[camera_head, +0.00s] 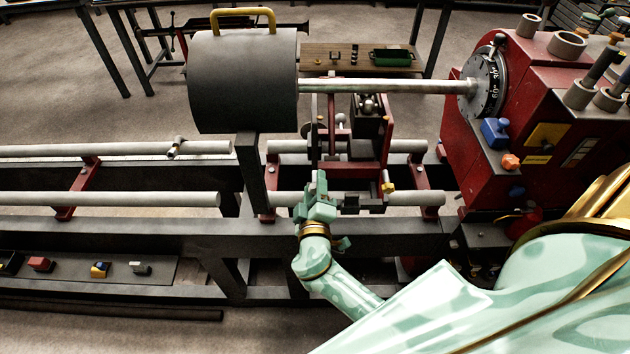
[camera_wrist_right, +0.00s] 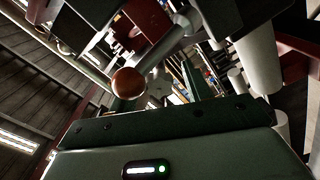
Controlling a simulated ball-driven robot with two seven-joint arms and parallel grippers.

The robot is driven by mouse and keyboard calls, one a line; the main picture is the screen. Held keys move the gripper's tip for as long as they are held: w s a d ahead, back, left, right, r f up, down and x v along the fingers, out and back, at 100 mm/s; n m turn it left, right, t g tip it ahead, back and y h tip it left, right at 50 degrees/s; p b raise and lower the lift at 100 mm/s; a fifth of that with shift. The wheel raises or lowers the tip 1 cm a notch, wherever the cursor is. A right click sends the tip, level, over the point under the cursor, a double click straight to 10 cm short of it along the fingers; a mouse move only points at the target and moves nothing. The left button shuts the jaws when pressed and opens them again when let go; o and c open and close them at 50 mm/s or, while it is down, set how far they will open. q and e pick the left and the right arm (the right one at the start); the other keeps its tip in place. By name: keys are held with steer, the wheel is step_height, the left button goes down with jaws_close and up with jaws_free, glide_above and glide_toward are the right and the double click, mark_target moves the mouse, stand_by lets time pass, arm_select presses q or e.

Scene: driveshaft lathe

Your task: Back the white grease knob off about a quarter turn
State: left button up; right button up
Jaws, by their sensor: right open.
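A small white knob (camera_head: 340,118) stands on the red carriage (camera_head: 385,150) of the lathe, and I take it for the grease knob. My right gripper (camera_head: 319,184) is at the front of the carriage, below the knob in the picture and apart from it. Its jaws are open, with nothing seen between them. In the right wrist view, a shiny reddish-brown ball (camera_wrist_right: 128,83) shows beyond the gripper body. I cannot make out the white knob surely there. My left gripper is not in view.
A long shaft (camera_head: 390,86) runs from a dark cylinder (camera_head: 243,85) to the red headstock (camera_head: 530,95), above the carriage. Grey rails (camera_head: 110,198) cross the lathe. A tray (camera_head: 170,272) with small coloured blocks lies at lower left. A wooden bench (camera_head: 318,57) stands behind.

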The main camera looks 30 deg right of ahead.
steer(key=shift+c, duration=1.2)
steer(key=c, duration=0.8)
steer(key=shift+o, duration=0.2)
steer(key=n+b, duration=0.1)
steer(key=n, duration=0.2)
steer(key=shift+n, duration=1.9)
